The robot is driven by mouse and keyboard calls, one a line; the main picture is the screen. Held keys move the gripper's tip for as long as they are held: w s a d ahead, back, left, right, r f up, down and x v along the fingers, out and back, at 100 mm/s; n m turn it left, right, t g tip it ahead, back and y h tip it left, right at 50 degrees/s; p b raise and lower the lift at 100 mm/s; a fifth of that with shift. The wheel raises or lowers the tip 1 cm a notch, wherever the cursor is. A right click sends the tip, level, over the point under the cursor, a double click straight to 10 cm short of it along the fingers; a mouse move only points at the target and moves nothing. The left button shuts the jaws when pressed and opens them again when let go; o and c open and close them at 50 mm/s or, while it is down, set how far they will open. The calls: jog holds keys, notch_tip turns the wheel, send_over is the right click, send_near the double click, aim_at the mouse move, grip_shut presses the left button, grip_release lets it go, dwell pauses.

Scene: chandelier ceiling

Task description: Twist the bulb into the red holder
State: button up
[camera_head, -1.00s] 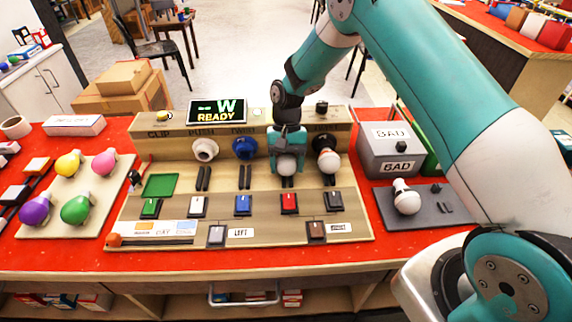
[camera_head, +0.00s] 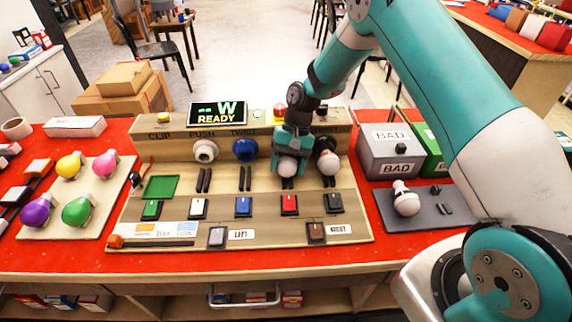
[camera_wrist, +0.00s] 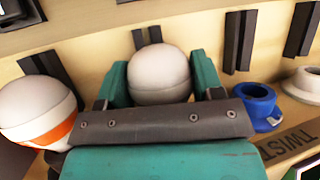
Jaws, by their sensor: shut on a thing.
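My gripper (camera_head: 291,158) is at the fourth place along the sloped wooden test panel (camera_head: 265,200). It is shut on a white round bulb (camera_head: 288,167). In the wrist view, the white bulb (camera_wrist: 160,75) sits between my teal fingers (camera_wrist: 158,85), one on each side. The red holder is hidden behind my gripper, so how far the bulb sits in it cannot be seen. To the left are a blue holder (camera_head: 245,148) and a white holder (camera_head: 205,150), both empty. To the right, a white bulb with an orange band (camera_wrist: 35,108) is close to my gripper.
A display (camera_head: 217,112) reads "W READY". A grey BAD box (camera_head: 390,158) and a grey tray (camera_head: 440,212) with another bulb (camera_head: 406,198) are at right. Several coloured bulbs lie on a board (camera_head: 55,225) at left. Coloured switches line the panel's front.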

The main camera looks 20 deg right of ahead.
jog(key=shift+y, duration=0.6)
jog(key=shift+d, duration=0.1)
jog(key=o, duration=0.5)
jog(key=shift+t+y, duration=0.3)
jog(key=shift+c, duration=0.2)
jog(key=o, duration=0.5)
jog(key=shift+o, duration=0.2)
